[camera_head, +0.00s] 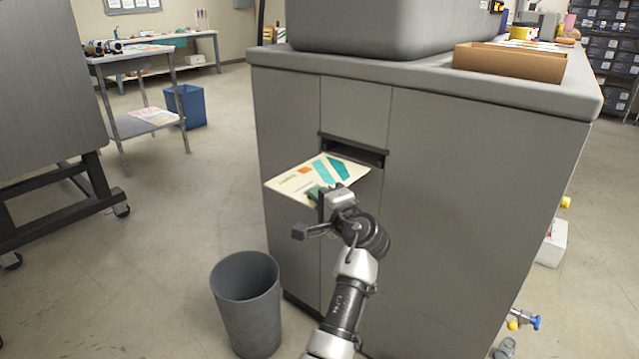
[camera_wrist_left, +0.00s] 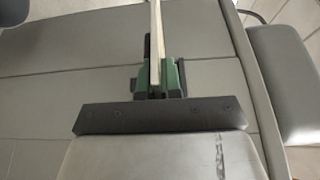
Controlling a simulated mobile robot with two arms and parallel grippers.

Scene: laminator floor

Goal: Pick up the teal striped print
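The teal striped print (camera_head: 312,178) is a cream sheet with teal stripes and a small orange mark. It juts out in front of the dark slot (camera_head: 352,149) in the grey cabinet; I cannot tell whether its far edge is still inside. My left gripper (camera_head: 320,197) is at the print's near edge. In the left wrist view the print (camera_wrist_left: 156,30) shows edge-on as a thin cream strip between the green finger pads of my left gripper (camera_wrist_left: 158,75), which are closed on it. My right gripper is not in view.
A grey bin (camera_head: 248,305) stands on the floor left of the cabinet (camera_head: 450,200). A cardboard tray (camera_head: 508,62) lies on the cabinet top. A blue bin (camera_head: 186,106) and a side table (camera_head: 130,55) stand at the back left. The floor between is clear.

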